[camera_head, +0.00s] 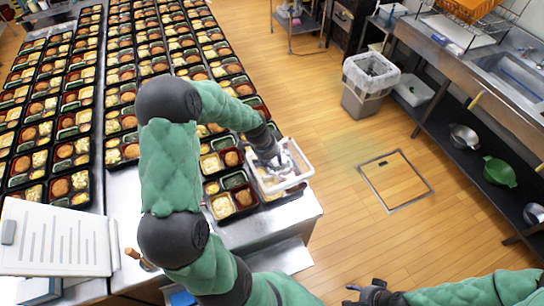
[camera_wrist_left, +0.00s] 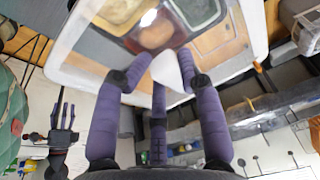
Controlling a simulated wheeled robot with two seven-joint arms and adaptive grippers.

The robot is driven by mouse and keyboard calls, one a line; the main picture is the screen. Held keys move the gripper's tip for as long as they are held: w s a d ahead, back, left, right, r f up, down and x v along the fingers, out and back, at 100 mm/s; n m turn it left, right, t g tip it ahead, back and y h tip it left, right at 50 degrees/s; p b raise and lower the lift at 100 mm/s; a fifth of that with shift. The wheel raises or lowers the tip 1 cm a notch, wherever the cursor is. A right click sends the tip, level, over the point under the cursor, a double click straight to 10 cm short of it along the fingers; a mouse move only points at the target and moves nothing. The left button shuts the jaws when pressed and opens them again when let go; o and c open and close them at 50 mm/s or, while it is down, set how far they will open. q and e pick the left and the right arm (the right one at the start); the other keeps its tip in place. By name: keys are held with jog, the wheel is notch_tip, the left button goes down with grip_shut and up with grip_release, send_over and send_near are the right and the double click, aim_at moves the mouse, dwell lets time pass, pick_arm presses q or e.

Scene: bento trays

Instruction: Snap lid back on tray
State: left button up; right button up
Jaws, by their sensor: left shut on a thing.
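My left gripper (camera_head: 276,160) is shut on the clear, white-rimmed lid (camera_head: 299,178). It holds the lid at the near right corner of the table. Food compartments of a tray show beyond the lid there. A black bento tray (camera_head: 232,216) lies just left of the lid in the head view. I cannot tell whether the lid touches a tray. My right gripper (camera_head: 371,292) is low in the head view, off the table; its fingers are unclear.
Rows of filled bento trays (camera_head: 68,153) cover the steel table (camera_head: 290,214). A white ridged board (camera_head: 60,237) is at the lower left. A grey bin (camera_head: 368,84) and a sink counter (camera_head: 470,75) stand to the right.

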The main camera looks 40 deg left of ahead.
pick_arm(q)
jog(key=shift+s+a+f, duration=0.15)
jog(key=shift+a, duration=0.05)
jog(key=shift+f+b, duration=1.25)
jog(key=shift+f, duration=0.8)
jog(key=shift+f+b, duration=0.8)
jog(key=shift+f, duration=0.15)
jog(key=shift+m+b, duration=0.4)
jog(key=shift+b, duration=0.05)
jog(key=shift+f+b, duration=0.6)
jog(key=shift+b, duration=0.05)
jog(key=shift+f+b, duration=0.3)
jog(key=shift+f, duration=0.05)
jog(key=shift+f, duration=0.35)
jog(key=shift+f+b, duration=0.1)
jog(key=shift+b, duration=0.3)
jog(key=shift+c, duration=0.5)
